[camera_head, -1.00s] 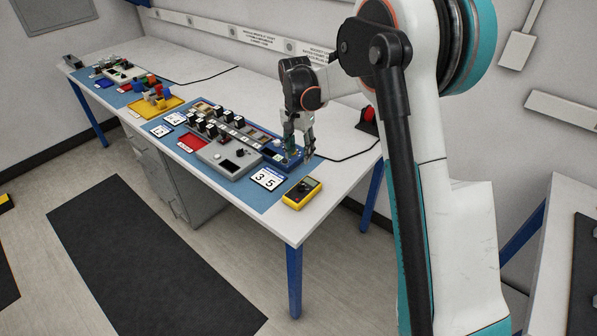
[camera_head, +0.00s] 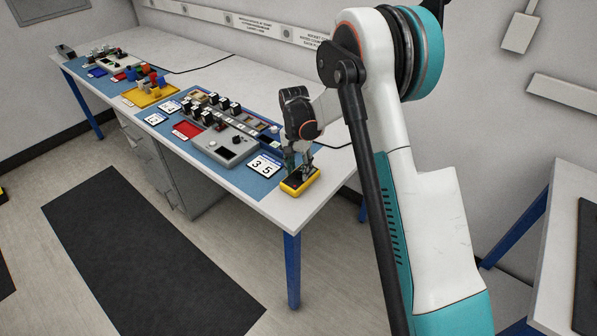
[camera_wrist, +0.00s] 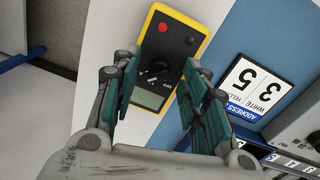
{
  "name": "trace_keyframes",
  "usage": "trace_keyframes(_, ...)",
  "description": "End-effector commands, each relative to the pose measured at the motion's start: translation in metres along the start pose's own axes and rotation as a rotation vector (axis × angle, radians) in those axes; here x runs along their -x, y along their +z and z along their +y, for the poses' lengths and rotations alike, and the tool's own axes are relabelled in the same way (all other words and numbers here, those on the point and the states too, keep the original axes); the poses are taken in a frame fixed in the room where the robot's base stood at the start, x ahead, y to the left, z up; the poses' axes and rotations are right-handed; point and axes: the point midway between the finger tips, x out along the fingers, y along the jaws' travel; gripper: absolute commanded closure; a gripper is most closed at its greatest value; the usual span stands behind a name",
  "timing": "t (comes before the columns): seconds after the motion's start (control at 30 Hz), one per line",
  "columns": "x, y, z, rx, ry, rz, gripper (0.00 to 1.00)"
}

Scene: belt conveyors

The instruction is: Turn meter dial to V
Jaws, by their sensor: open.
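The yellow-edged meter (camera_head: 300,182) lies at the near right corner of the table. In the wrist view the meter (camera_wrist: 181,22) shows a dark face with a red button, a grey display and a round black dial (camera_wrist: 158,68). My gripper (camera_head: 297,172) is over the meter, fingers pointing down. In the wrist view my open gripper (camera_wrist: 160,80) has one finger on each side of the dial. I cannot tell whether the fingers touch it. The dial's markings are too small to read.
A white card reading 35 (camera_head: 263,166) lies left of the meter on the blue mat. A grey control box (camera_head: 225,145) and a red tray (camera_head: 187,130) stand farther left. The table's front edge is close to the meter.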

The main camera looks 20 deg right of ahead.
Motion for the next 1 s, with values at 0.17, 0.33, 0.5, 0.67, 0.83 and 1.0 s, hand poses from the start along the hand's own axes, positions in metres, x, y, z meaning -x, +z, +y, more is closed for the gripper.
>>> trace_keyframes(0.17, -0.0059, 0.0001, 0.0002, 0.0, 0.0, 0.0, 0.59)
trace_keyframes(0.33, -0.0057, 0.0, 0.0002, 0.0, 0.0, 0.0, 0.59)
trace_keyframes(0.5, -0.0056, 0.0, 0.0002, 0.0, 0.0, 0.0, 0.89)
trace_keyframes(0.67, -0.0056, 0.0, 0.0001, 0.0, 0.0, 0.0, 1.0)
trace_keyframes(0.83, -0.0057, 0.0001, 0.0001, 0.01, 0.0, 0.001, 1.0)
trace_keyframes(1.0, -0.0058, 0.0002, 0.0, 0.063, 0.0, 0.004, 1.0)
